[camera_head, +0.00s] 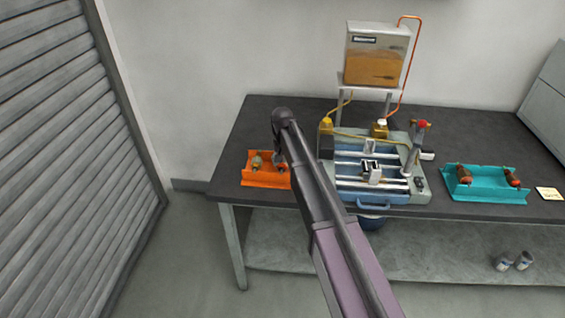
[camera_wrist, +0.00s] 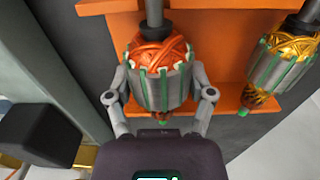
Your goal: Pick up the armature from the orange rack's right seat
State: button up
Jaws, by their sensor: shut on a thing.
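The orange rack (camera_head: 262,183) stands at the left front of the dark bench; it also shows in the wrist view (camera_wrist: 222,52). In the wrist view, my gripper (camera_wrist: 159,98) is shut on an armature (camera_wrist: 160,75) with a grey slotted core, green strips and orange-copper winding. Its shaft points up the picture, and I cannot tell whether it is clear of its seat. A second armature (camera_wrist: 282,65) with golden winding sits to its right in the wrist view; the left one (camera_head: 256,162) shows in the head view. My arm hides the rack's right end there.
The winding machine (camera_head: 375,190) stands right of the rack, with a tank (camera_head: 376,55) on a stand behind. A teal rack (camera_head: 485,196) with two armatures is farther right, beside a small card (camera_head: 549,193). The bench (camera_head: 228,150) left of the orange rack is bare.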

jog(key=shift+r+p, duration=1.65)
jog(key=shift+r, duration=0.2)
jog(key=s+d, duration=0.1)
jog(key=s, duration=0.6)
jog(key=s+d, duration=0.2)
jog(key=s, duration=0.6)
jog(key=shift+s+d+r+p, duration=0.25)
jog(key=shift+s+r+p, duration=0.05)
jog(key=shift+r+p, duration=0.15)
